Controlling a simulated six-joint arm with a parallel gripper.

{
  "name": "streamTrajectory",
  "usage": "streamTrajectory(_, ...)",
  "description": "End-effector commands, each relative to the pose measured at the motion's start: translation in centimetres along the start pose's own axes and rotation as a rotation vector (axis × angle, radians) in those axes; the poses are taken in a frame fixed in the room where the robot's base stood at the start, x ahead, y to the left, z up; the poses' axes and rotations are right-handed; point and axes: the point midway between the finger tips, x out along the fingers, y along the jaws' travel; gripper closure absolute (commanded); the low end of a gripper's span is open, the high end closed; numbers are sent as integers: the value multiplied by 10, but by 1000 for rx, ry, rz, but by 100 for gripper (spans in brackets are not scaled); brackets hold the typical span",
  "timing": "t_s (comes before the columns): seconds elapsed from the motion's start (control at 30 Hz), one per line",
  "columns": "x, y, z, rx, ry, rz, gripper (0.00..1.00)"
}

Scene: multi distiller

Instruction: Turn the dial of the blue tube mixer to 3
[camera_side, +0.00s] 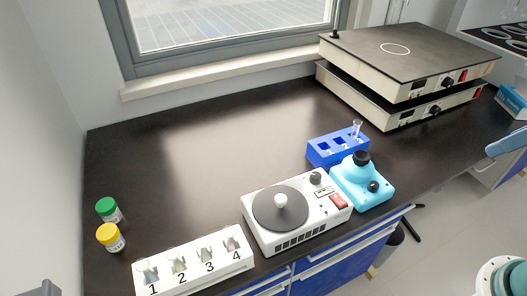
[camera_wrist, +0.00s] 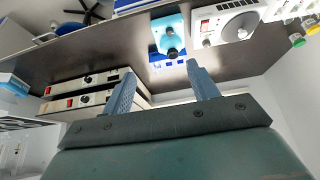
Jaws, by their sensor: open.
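The blue tube mixer (camera_side: 349,187) stands near the front edge of the dark bench, right of the centrifuge. It has a black cup (camera_side: 361,158) on top and a small black dial (camera_side: 374,186) on its front. The dial's setting is too small to read. In the wrist view, the mixer (camera_wrist: 158,22) shows upside down at the top centre, with its dial (camera_wrist: 168,30) and cup (camera_wrist: 172,53). My gripper (camera_wrist: 160,67) is open and empty, apart from the mixer. My gripper is not clearly in the side view.
The white centrifuge (camera_side: 254,233) stands left of the mixer. A blue tube rack (camera_side: 322,157) with a clear tube stands behind it. A white numbered rack (camera_side: 195,277) and two capped jars (camera_side: 112,240) are at the left. Stacked hot plates (camera_side: 390,75) stand at the back right.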

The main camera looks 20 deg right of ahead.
Motion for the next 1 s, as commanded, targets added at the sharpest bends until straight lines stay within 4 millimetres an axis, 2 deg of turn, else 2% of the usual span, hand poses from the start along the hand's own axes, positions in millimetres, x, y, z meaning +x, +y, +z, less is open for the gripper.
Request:
streamTrajectory(0.23,10,-2,-17,19,-54,-1,54)
streamTrajectory(0.47,32,-5,-42,52,-138,3,54)
streamTrajectory(0.77,72,-13,-72,94,-249,19,54)
streamTrajectory(1.0,111,-20,-89,126,-337,40,54)
